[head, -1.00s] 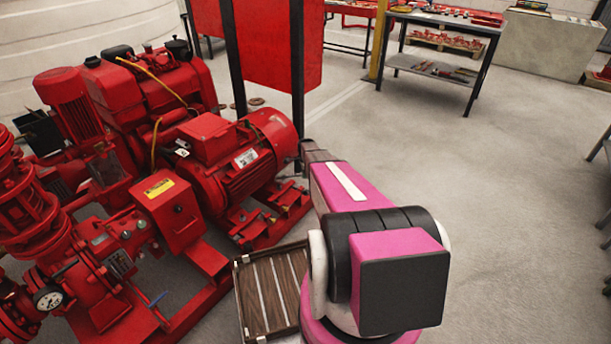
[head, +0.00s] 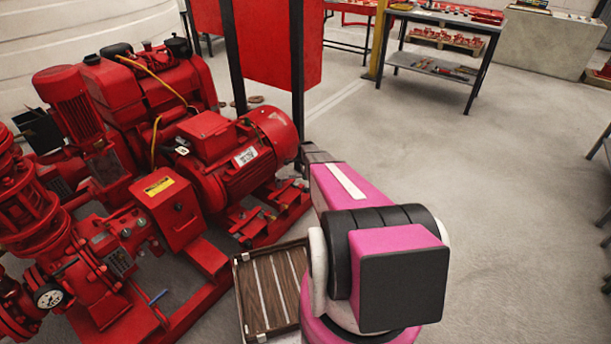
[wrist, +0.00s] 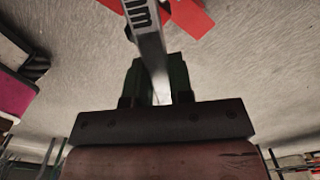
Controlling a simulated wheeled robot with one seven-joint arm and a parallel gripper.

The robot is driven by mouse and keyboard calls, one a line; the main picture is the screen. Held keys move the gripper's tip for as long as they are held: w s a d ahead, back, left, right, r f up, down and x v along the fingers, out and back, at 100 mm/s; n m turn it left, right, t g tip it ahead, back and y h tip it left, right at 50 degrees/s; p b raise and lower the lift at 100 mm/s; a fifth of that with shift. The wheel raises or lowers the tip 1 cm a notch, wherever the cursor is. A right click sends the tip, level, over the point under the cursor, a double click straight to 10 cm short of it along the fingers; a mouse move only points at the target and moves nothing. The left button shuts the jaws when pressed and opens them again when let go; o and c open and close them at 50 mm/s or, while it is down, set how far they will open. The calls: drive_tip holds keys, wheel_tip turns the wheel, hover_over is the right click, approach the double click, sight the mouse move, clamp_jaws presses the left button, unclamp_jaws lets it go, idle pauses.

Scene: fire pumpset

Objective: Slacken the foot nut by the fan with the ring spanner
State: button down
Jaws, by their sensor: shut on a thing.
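The ring spanner (wrist: 149,38) is a bright steel bar with dark lettering in the wrist view. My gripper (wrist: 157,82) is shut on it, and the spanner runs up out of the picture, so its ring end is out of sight. In the head view my arm hides the gripper and spanner. The red motor (head: 245,155) stands at the middle left, its rounded fan-cover end (head: 280,132) towards my arm. Its feet rest on a red base frame (head: 285,215). The foot nut by the fan is too small or hidden to make out; contact with the spanner cannot be told.
A red piece (wrist: 188,14) lies near the spanner at the top of the wrist view. A slatted wooden tray (head: 240,300) is beside the base frame. A dark post (head: 298,80) and red panel (head: 265,45) stand behind the motor.

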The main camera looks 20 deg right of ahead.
drive_tip(key=shift+f, duration=1.35)
idle(0.3)
drive_tip(key=shift+s+m, duration=0.3)
drive_tip(key=shift+s, duration=0.1)
idle(0.7)
drive_tip(key=shift+r, duration=0.2)
drive_tip(key=shift+r, duration=2.35)
drive_tip(key=shift+s+a, duration=0.1)
drive_tip(key=s+a+r+m, duration=0.2)
drive_tip(key=s+a+m, duration=0.6)
drive_tip(key=s+m, duration=0.3)
drive_tip(key=shift+a+r, duration=0.3)
drive_tip(key=shift+w+f, duration=0.1)
drive_tip(key=shift+f, duration=0.05)
